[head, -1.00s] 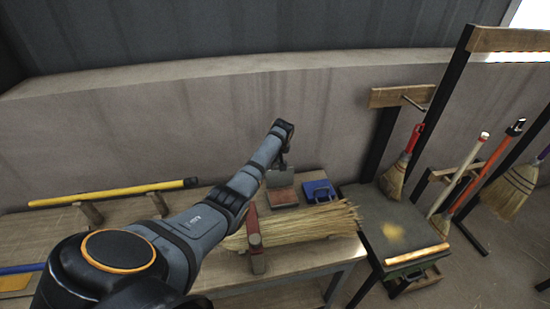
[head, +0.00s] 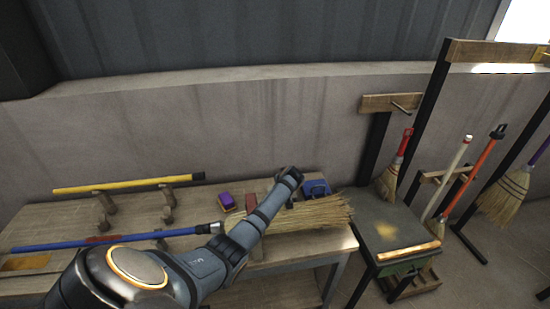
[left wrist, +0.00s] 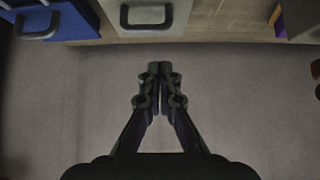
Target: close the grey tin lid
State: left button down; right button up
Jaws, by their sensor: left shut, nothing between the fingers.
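The grey tin (left wrist: 180,20) shows at the top middle of the left wrist view, with a dark grey handle (left wrist: 146,24) on its near side. Only part of it is in that frame, so I cannot tell how its lid stands. In the head view my left arm covers the tin's place on the bench. My left gripper (left wrist: 160,68) is shut and empty, apart from the tin, with its fingertips just below the tin in the picture. In the head view its fingers are hidden behind the wrist. My right gripper is in neither view.
A blue tin (head: 316,187) stands right of my wrist and also shows in the left wrist view (left wrist: 55,22). Straw bristles (head: 305,214) lie in front of it. A purple block (head: 226,200) and a blue pole (head: 120,238) lie to the left. A wall (head: 240,130) stands behind the bench.

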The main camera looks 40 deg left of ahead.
pick_arm(q)
jog(key=shift+s+d+f, duration=0.4)
jog(key=shift+d+f, duration=0.05)
jog(key=shift+f, duration=0.2)
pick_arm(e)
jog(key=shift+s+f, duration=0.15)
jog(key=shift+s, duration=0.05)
pick_arm(q)
jog(key=shift+f, duration=0.1)
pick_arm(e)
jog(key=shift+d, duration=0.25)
pick_arm(q)
jog(key=v, duration=1.2)
